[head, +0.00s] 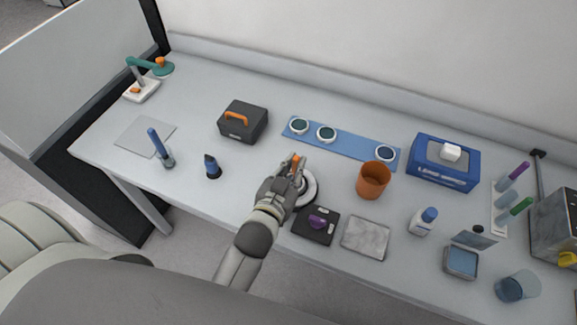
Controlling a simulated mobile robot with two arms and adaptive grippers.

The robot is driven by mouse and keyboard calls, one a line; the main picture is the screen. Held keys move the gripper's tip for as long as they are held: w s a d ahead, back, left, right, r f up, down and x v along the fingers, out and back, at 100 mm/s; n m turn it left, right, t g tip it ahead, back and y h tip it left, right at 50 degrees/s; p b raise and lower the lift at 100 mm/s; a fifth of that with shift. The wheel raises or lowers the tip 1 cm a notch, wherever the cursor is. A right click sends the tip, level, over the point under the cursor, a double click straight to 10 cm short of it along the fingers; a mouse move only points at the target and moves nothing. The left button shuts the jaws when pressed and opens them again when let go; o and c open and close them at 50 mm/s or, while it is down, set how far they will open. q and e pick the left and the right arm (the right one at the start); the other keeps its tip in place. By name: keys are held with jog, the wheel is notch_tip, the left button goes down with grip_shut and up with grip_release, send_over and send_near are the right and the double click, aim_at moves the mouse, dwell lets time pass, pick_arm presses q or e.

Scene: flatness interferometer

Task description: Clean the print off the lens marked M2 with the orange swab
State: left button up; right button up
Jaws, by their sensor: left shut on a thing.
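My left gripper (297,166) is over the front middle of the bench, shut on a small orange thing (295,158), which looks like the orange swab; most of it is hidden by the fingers. Several centimetres beyond lies a blue mat (355,144) with three round dark lenses with pale rims: one at its left end (300,125), one beside it (326,134) and one near its right end (385,153). Their marks are too small to read, so I cannot tell which is M2, and no print can be made out. My right gripper is not in view.
A round white thing (311,190) lies partly under my gripper. Near it are a black pad with a purple knob (316,222), a grey cloth (366,238) and an orange cup (373,180). A dark case (242,122) and a blue wipes box (443,165) flank the mat.

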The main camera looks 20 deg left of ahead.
pick_arm(q)
jog(key=shift+w+d, duration=0.25)
jog(key=shift+d, duration=0.45)
jog(key=shift+f+b, duration=0.35)
jog(key=shift+f, duration=0.05)
jog(key=shift+a+r, duration=0.1)
jog(key=shift+a, duration=0.05)
jog(key=shift+s+a+p, duration=0.1)
jog(key=shift+a+p, duration=0.15)
jog(key=shift+p, duration=0.15)
jog(key=shift+s+a, duration=0.1)
jog(key=shift+a, duration=0.05)
jog(key=shift+s+a+p, duration=0.15)
jog(key=shift+a+p, duration=0.1)
jog(key=shift+p, duration=0.05)
jog(key=shift+s+a+f, duration=0.1)
jog(key=shift+a+f, duration=0.1)
jog(key=shift+a, duration=0.05)
jog(key=shift+a+p, duration=0.1)
jog(key=shift+p, duration=0.2)
